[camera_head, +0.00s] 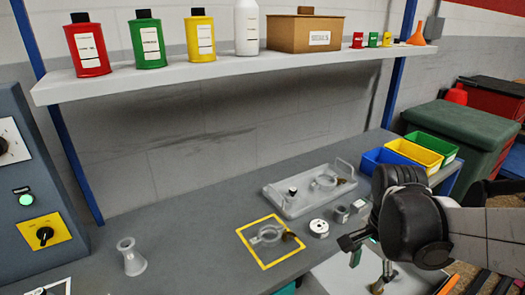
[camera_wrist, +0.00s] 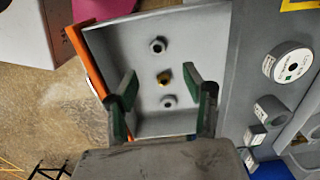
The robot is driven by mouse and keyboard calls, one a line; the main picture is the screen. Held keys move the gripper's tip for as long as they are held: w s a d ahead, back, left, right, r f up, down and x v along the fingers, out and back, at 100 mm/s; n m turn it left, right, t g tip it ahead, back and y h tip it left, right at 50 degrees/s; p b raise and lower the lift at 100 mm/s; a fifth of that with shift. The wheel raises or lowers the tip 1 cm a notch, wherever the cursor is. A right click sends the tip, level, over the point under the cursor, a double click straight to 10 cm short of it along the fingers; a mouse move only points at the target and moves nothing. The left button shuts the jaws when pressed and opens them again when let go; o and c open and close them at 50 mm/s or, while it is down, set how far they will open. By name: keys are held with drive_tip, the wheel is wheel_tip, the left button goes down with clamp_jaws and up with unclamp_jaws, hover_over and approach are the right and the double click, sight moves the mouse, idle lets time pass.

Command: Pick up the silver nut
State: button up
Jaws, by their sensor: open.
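In the wrist view a pale grey tray (camera_wrist: 215,40) holds three small nuts in a line. One silver nut (camera_wrist: 158,46) lies farthest from my gripper. A gold nut (camera_wrist: 164,78) is in the middle, and a second silver nut (camera_wrist: 169,101) is nearest. My gripper (camera_wrist: 165,88) is open and empty, its green-padded fingers on either side of the line above the tray. The gold nut and nearer silver nut appear between the fingers. In the head view my gripper (camera_head: 368,258) is over the tray (camera_head: 325,268) at the bench's front; the nuts cannot be made out there.
A white-faced spool (camera_head: 319,228) and grey parts (camera_head: 341,214) stand on the bench beside the tray. A yellow square outline (camera_head: 245,238) lies left. Coloured bins (camera_head: 428,148) stand at right, beneath a shelf (camera_head: 225,68).

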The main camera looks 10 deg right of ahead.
wheel_tip(320, 180, down, 8)
drive_tip(key=shift+d+r+b, duration=0.1)
drive_tip(key=shift+r+b, duration=0.15)
drive_tip(key=shift+b, duration=0.9)
drive_tip(key=shift+s+d+f+b, duration=0.15)
drive_tip(key=shift+f+b, duration=0.4)
drive_tip(key=shift+f, duration=0.8)
drive_tip(key=shift+s+d+f+b, duration=0.1)
drive_tip(key=shift+f+b, duration=0.45)
drive_tip(key=shift+f, duration=0.8)
clamp_jaws()
drive_tip(key=shift+r, duration=0.1)
